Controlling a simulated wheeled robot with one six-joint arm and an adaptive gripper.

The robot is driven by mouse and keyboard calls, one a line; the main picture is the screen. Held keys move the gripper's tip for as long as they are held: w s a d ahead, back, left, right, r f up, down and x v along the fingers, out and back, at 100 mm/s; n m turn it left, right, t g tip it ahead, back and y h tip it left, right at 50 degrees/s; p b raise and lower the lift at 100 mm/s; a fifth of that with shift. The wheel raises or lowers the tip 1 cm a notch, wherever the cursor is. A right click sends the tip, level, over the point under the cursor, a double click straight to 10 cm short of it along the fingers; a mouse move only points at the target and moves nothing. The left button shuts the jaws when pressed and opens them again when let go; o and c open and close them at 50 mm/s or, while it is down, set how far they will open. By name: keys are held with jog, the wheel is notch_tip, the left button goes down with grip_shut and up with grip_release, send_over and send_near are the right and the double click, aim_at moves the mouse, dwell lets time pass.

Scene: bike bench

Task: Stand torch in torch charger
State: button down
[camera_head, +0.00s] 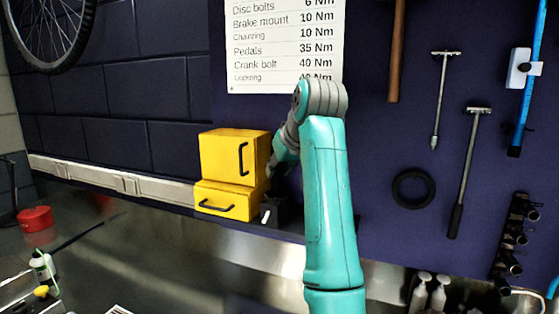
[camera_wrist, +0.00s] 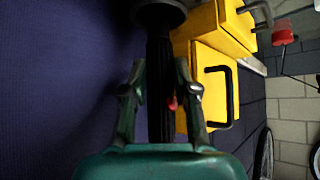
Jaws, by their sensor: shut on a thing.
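In the wrist view my gripper (camera_wrist: 160,85) is shut on the black torch (camera_wrist: 160,60). The torch has a ridged dark body, a wide round end at the top of the picture and a small red spot on its side. In the head view my arm hides most of the gripper, and the torch cannot be made out clearly. A dark block (camera_head: 286,213) sits just right of the yellow drawers, partly behind my arm. It may be the torch charger, but I cannot tell for sure.
Two stacked yellow drawer boxes (camera_head: 232,157) with black handles stand close left of my gripper; they also show in the wrist view (camera_wrist: 215,60). The dark wall behind carries tools and a torque chart (camera_head: 284,45). A red tin (camera_head: 36,218) stands far left.

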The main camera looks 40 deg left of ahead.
jog(key=shift+f, duration=1.4)
jog(key=c, duration=0.8)
grip_release()
jog(key=v, duration=0.7)
jog(key=shift+d, duration=0.15)
jog(key=shift+s+r, duration=0.1)
jog(key=shift+r, duration=0.05)
